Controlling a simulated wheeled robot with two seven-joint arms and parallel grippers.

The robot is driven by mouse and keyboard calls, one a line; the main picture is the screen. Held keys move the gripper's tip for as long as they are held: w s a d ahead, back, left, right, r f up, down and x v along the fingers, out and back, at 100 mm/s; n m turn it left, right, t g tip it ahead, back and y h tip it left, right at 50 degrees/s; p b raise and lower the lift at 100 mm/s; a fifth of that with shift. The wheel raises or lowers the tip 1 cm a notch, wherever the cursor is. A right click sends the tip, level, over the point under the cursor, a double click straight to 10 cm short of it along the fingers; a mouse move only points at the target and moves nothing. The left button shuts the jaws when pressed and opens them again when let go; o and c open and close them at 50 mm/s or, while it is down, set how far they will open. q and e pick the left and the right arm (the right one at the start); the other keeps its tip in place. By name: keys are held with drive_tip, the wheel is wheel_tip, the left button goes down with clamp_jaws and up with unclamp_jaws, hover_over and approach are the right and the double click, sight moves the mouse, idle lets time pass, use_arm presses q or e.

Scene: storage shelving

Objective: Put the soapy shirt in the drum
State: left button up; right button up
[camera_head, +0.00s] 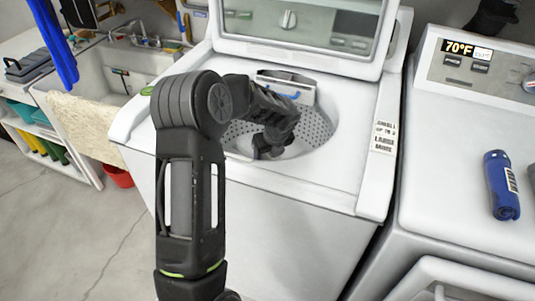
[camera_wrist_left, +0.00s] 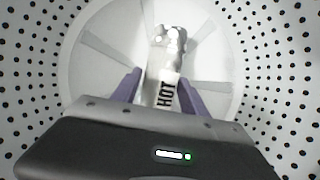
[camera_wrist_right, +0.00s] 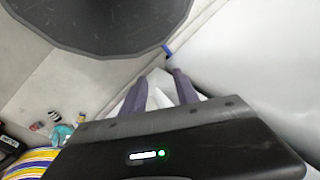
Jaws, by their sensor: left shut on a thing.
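The open top-loading washer (camera_head: 360,185) stands in the middle of the head view, its perforated drum (camera_head: 318,135) facing up. My left arm reaches over its front edge, and my left gripper (camera_head: 268,150) is down inside the drum (camera_wrist_left: 275,60). In the left wrist view, my left gripper (camera_wrist_left: 158,92) is shut on a white, rolled-looking shirt (camera_wrist_left: 158,62) with dark "HOT" lettering and pale round blobs like suds at its far end. The drum floor shows around it; whether the shirt touches it I cannot tell. My right gripper (camera_wrist_right: 160,85) is open and apparently empty, outside the head view.
The washer's raised lid and panel (camera_head: 300,25) stand behind the drum. A second white machine (camera_head: 455,190) at right carries a blue rolled item (camera_head: 500,185). At left are a sink (camera_head: 105,75) with a beige cloth (camera_head: 85,125) and a red bucket (camera_head: 118,176) below.

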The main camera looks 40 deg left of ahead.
use_arm(q)
drive_tip(key=shift+f+b, duration=0.3)
drive_tip(key=shift+f, duration=0.25)
drive_tip(key=o, duration=1.5)
drive_tip(key=shift+r, duration=0.1)
drive_tip(key=shift+r, duration=0.3)
drive_tip(key=p+v, duration=0.1)
drive_tip(key=v, duration=1.1)
drive_tip(key=shift+r, duration=0.15)
